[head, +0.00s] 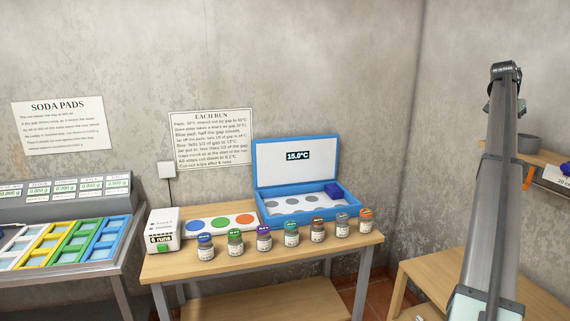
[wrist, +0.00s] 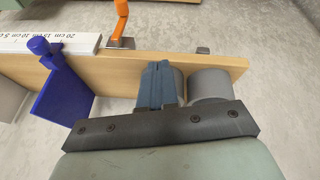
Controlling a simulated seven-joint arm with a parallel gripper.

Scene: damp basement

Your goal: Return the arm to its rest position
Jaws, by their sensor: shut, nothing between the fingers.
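My arm (head: 489,190) stands raised at the right of the head view, its upper joint near the top. The gripper end cannot be made out there. In the wrist view my gripper (wrist: 160,68) has its blue-grey fingers together, with nothing between them. They show in front of a wooden shelf (wrist: 222,64), beside a grey cup (wrist: 208,84). I cannot tell whether they touch the shelf or the cup.
In the head view a table (head: 270,255) holds several jars, a colour-pad strip (head: 215,224) and an open blue case (head: 262,178). A bench (head: 425,270) stands low at right.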

